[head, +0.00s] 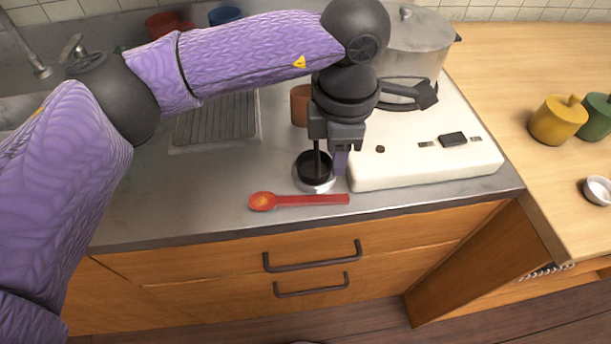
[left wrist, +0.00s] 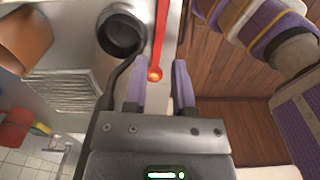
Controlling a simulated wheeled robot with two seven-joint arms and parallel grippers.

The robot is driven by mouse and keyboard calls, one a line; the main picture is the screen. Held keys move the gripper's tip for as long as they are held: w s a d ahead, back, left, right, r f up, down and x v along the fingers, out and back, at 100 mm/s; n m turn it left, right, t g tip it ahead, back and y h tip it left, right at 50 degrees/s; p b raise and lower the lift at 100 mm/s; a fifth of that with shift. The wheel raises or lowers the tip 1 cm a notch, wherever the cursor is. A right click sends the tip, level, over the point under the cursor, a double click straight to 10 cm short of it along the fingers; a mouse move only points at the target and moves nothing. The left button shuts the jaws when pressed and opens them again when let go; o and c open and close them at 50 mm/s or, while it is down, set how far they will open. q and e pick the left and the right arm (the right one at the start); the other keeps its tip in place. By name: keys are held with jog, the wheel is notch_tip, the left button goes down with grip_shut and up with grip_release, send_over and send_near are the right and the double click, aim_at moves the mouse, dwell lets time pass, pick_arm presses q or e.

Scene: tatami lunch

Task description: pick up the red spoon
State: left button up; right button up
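The red spoon (head: 310,200) lies flat along the counter's front edge in the head view, its bowl end to the left and its handle to the right. The exact height above the spoon is hard to tell. My right gripper is not in view.
A white stove (head: 430,160) with a steel pot (head: 415,45) stands to the right. A brown cup (head: 300,106) and a drying rack (head: 215,122) are behind. The counter left of the spoon is clear.

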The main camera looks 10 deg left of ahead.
aim_at(335, 198)
pick_arm(q)
jog(key=f+b, duration=0.1)
jog(key=f, duration=0.2)
jog(key=f+b, duration=0.1)
jog(key=f, duration=0.2)
jog(key=f+b, duration=0.1)
jog(key=f, duration=0.3)
jog(key=shift+d, duration=0.3)
jog(key=shift+r, duration=0.15)
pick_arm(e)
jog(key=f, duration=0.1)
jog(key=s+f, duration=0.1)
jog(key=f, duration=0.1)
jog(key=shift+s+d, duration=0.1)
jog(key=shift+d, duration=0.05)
pick_arm(q)
grip_shut()
